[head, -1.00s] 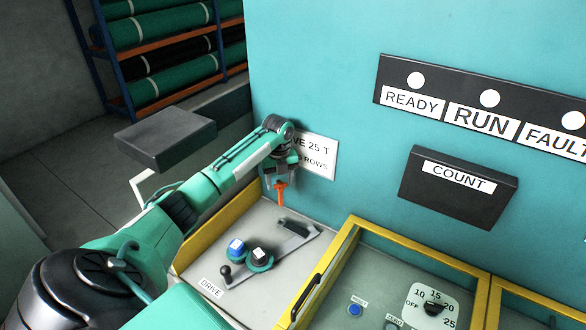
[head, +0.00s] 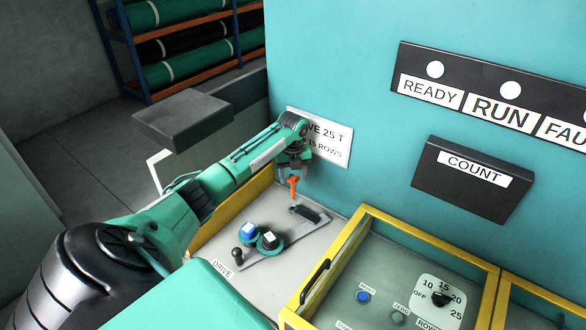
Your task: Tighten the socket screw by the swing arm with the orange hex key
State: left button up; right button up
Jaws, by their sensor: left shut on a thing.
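My left gripper (head: 294,174) is shut on the orange hex key (head: 293,188). The key hangs from the jaws, with its lower end close above the far end of the swing arm (head: 284,240). I cannot tell whether the key touches anything. The swing arm is a grey bar lying slanted across the drive panel (head: 297,257), with a black knob at its near end and a dark block at its far end. The socket screw is too small to make out. My right gripper is not in view.
Two round teal-rimmed parts, one blue-topped (head: 249,232) and one white-topped (head: 269,241), stand beside the swing arm. A yellow-framed cover (head: 408,233) is to the right. A teal wall with a white sign (head: 331,147) and black count box (head: 473,179) rises behind.

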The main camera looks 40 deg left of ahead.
aim_at(293, 197)
pick_arm(q)
jog(key=shift+f, duration=0.65)
jog(key=shift+f+b, duration=0.35)
jog(key=shift+b, duration=0.05)
jog(key=shift+f+b, duration=0.4)
jog(key=shift+f, duration=0.5)
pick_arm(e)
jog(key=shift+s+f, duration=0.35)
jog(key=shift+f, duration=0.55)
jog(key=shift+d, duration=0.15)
pick_arm(q)
jog(key=shift+f, duration=0.35)
jog(key=shift+f, duration=0.3)
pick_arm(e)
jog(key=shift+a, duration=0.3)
pick_arm(q)
jog(key=shift+f, duration=0.3)
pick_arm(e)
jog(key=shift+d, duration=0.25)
pick_arm(q)
jog(key=shift+f, duration=0.15)
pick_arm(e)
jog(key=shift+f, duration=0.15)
